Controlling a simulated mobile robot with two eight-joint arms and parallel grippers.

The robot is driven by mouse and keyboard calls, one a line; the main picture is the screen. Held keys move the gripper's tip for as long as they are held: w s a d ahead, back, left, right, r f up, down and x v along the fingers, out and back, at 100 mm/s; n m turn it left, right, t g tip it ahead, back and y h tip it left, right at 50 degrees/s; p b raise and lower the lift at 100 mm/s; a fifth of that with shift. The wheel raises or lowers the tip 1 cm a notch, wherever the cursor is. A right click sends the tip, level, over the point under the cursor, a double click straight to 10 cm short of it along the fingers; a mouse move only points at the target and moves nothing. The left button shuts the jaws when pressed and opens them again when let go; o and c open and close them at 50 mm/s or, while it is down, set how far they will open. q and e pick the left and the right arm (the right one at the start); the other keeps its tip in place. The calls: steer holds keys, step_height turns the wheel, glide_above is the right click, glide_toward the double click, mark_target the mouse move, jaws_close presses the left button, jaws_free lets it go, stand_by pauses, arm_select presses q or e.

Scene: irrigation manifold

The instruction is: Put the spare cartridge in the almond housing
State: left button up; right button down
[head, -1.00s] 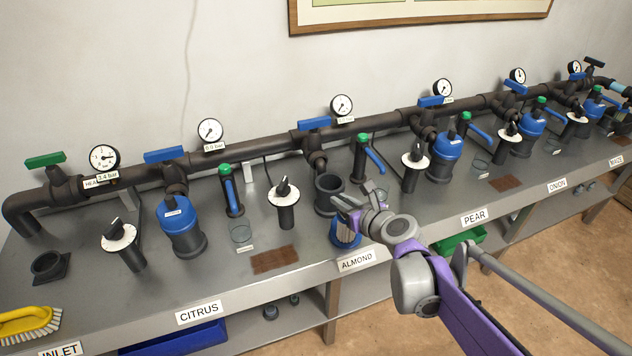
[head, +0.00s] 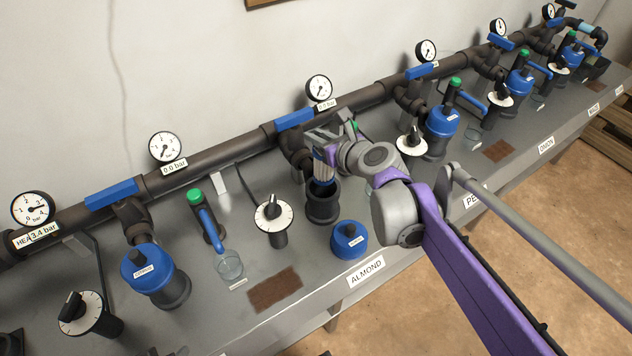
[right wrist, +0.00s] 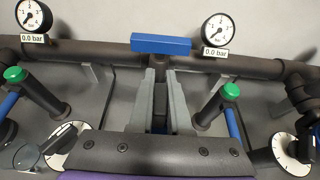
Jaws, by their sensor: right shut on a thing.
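The almond housing (head: 323,207) is a dark open cup under the pipe, behind the ALMOND label (head: 367,271). My right gripper (head: 328,143) is above it, shut on the spare cartridge (head: 323,170), a slim blue-and-pale cylinder held about upright. The cartridge's lower end is at the housing mouth; I cannot tell how far inside it is. In the right wrist view, the fingers (right wrist: 160,100) close around a dark part below the blue valve handle; the housing is hidden there. The blue housing cap (head: 349,239) sits on the bench in front of the housing. My left gripper is out of view.
A dial timer (head: 273,216) and a green-topped valve with a blue lever (head: 205,217) stand left of the housing. The pipe (head: 240,152) and blue valve handle (head: 295,118) are close behind. A brown mat (head: 275,288) lies at the front left.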

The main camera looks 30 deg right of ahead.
mark_target(317, 176)
arm_select(q)
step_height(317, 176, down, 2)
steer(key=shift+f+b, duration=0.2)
steer(key=shift+b, duration=0.75)
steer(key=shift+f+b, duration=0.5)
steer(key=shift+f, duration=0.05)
arm_select(e)
steer(key=shift+w+f, duration=0.1)
steer(key=shift+f, duration=6.6)
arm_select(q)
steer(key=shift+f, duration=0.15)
arm_select(e)
steer(key=shift+f, duration=0.15)
steer(key=c, duration=0.9)
jaws_free()
